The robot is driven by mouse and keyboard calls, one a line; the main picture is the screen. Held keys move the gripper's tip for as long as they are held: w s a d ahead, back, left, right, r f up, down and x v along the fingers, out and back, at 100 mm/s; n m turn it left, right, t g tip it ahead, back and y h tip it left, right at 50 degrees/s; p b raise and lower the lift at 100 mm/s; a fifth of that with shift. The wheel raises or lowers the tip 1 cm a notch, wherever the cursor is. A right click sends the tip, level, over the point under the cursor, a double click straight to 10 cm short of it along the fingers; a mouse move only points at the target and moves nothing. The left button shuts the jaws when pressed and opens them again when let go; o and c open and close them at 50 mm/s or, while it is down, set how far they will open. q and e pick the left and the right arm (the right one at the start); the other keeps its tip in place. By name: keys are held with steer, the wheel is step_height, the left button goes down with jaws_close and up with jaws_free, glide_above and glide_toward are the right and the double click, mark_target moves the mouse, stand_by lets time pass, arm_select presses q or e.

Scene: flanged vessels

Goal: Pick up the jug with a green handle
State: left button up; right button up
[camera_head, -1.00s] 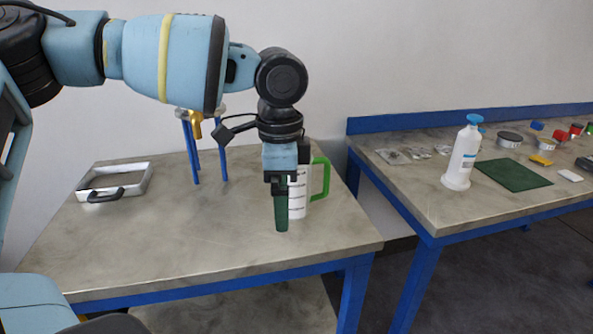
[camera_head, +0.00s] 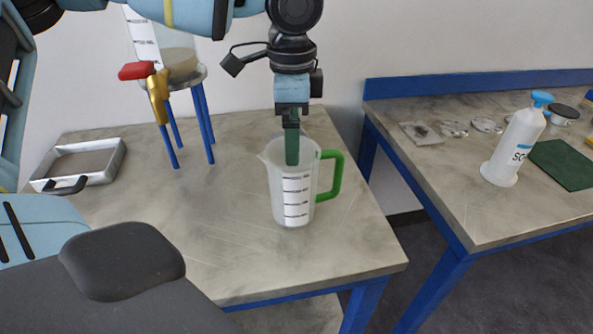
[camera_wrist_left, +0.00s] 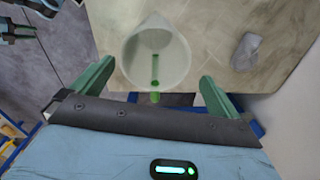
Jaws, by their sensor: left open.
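The jug (camera_head: 297,205) is a whitish, translucent measuring jug with dark scale marks and a green handle (camera_head: 336,174) on its right. It stands upright on the near table. My left gripper (camera_head: 291,163) points down over the jug's mouth in the head view, where only one green finger shows clearly. In the left wrist view the jug (camera_wrist_left: 140,50) lies ahead, with the open green fingers (camera_wrist_left: 157,72) apart on either side of its near part. Green handle parts show in line with the gap. No grip on the jug shows; exact depth is unclear.
A metal tray (camera_head: 118,163) with a black handle lies at the table's left. A blue-legged stool (camera_head: 204,115) carries another vessel (camera_head: 143,40), with a red-and-gold valve (camera_head: 157,92) beside it. A bottle (camera_head: 517,145) and green mat (camera_head: 565,165) are on the right table. Front tabletop is clear.

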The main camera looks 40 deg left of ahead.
mark_target(306, 183)
arm_select(q)
steer(key=shift+s, duration=0.15)
steer(key=shift+d+f, duration=0.1)
steer(key=shift+f, duration=0.15)
step_height(306, 183, down, 7)
steer(key=c, duration=0.9)
